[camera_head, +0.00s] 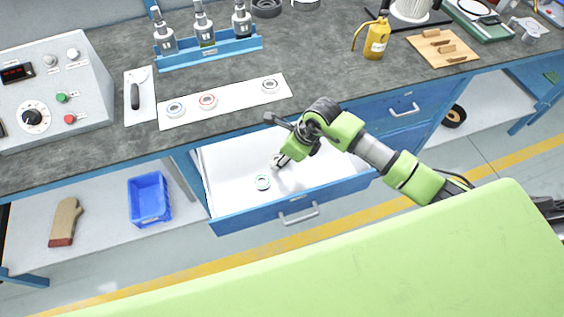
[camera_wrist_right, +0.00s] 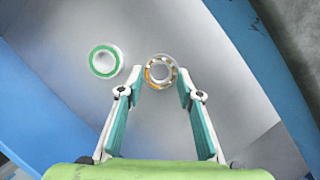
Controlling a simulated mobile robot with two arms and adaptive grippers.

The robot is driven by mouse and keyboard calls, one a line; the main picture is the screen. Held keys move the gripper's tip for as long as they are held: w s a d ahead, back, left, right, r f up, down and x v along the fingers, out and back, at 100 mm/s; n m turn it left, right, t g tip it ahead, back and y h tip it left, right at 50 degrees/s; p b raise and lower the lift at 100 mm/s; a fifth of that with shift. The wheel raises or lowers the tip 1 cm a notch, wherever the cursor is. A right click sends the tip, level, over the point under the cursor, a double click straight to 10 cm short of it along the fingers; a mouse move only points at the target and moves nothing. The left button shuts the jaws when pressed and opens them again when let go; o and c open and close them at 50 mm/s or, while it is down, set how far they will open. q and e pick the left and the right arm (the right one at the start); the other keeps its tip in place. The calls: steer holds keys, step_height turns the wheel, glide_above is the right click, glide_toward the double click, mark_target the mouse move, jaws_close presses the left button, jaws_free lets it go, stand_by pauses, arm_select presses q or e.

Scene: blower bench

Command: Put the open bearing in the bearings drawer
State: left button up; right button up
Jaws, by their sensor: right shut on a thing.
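The bearings drawer (camera_head: 230,160) is pulled out below the bench top, with a white inside and a blue front. My right gripper (camera_head: 278,162) reaches down into it, and its fingers also show in the wrist view (camera_wrist_right: 160,85). They are shut on the open bearing (camera_wrist_right: 160,64), a metal ring with its balls and orange-yellow cage showing. The bearing is at the fingertips, over the drawer floor; I cannot tell if it touches the floor. A green-sealed bearing (camera_head: 262,182) lies in the drawer, left of the gripper, and shows in the wrist view (camera_wrist_right: 106,60). My left gripper is not in view.
A white strip (camera_head: 233,99) with several bearings lies on the bench top (camera_head: 320,70) above the drawer. A blue bottle rack (camera_head: 208,52) stands behind it. A blue bin (camera_head: 149,199) and a glove (camera_head: 66,222) are on the lower shelf. The drawer's left part has free room.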

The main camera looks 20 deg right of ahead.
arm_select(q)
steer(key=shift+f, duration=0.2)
arm_select(e)
steer(key=shift+f, duration=0.25)
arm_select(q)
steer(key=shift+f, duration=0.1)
arm_select(e)
steer(key=o, duration=1.2)
steer(key=shift+f, duration=0.1)
steer(key=v, duration=1.2)
steer(key=shift+d, duration=0.1)
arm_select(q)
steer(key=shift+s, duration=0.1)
